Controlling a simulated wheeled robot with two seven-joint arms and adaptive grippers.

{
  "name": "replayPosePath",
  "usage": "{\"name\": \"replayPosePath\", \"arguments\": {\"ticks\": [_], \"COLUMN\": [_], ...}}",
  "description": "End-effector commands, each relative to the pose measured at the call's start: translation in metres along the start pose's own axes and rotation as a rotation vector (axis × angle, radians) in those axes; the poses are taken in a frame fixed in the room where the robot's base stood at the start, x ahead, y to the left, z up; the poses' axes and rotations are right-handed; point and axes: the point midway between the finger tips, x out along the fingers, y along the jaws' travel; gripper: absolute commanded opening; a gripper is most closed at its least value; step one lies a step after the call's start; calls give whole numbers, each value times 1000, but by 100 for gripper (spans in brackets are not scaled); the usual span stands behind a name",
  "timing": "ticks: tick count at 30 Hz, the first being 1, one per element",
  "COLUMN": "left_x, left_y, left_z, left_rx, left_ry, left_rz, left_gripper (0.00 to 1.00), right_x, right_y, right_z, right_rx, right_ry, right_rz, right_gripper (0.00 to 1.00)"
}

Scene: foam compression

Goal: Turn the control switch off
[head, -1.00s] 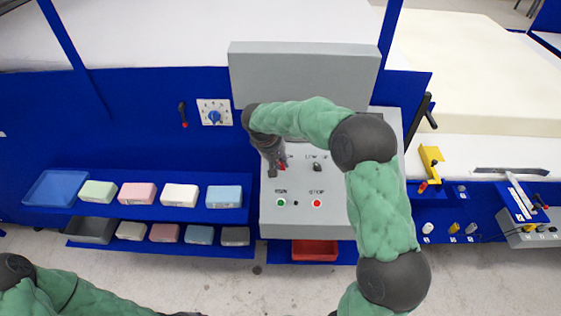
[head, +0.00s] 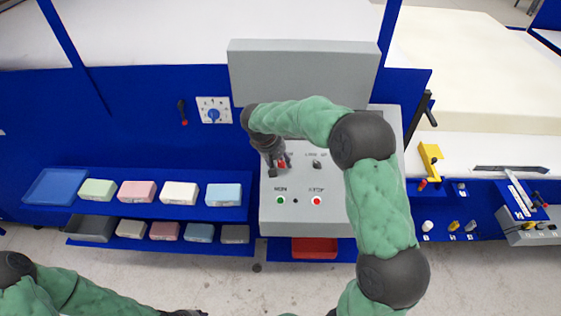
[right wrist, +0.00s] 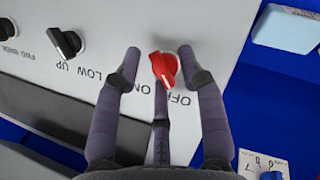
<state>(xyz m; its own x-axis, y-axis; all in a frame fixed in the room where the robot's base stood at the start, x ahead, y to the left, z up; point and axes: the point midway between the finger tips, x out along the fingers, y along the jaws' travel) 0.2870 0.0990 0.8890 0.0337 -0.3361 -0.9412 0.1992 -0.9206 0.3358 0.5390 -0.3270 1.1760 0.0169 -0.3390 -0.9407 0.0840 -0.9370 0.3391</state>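The control switch, a red knob (right wrist: 165,68) with a pale line on its ridge, sits on the grey panel between the printed words ON and OFF. In the right wrist view, the lower end of its ridge points towards the OFF side. In the head view the knob (head: 282,161) is partly hidden by my right gripper (head: 271,165). That gripper (right wrist: 160,65) is open, its dark fingers apart on both sides of the knob and a third below it; contact cannot be told. My left arm shows at the lower left; its gripper (head: 184,313) is mostly cut off by the bottom edge.
The grey control box (head: 335,215) carries a green button (head: 281,200), a red button (head: 316,201) and a black LOW/UP knob (right wrist: 66,42). Shelves (head: 100,209) with coloured foam blocks stand left. A blue rotary dial (head: 213,115) is on the blue wall behind.

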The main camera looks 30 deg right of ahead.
Motion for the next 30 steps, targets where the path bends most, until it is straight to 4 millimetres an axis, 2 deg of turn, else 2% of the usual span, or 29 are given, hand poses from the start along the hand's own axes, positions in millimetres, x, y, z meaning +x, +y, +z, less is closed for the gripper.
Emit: {"name": "replayPosePath", "arguments": {"ticks": [7,21,25,30], "left_x": [0,0,0,0], "left_y": [0,0,0,0], "left_z": [0,0,0,0], "left_rx": [0,0,0,0], "left_ry": [0,0,0,0], "left_rz": [0,0,0,0], "left_gripper": [40,40,40,40], "right_x": [-13,-98,-112,-120], "right_y": [2,0,0,0], "right_z": [-2,-1,-1,0], "right_rx": [2,0,0,0], "right_ry": [6,5,2,0], "right_rz": [2,0,1,0], "right_gripper": [41,41,41,41]}}
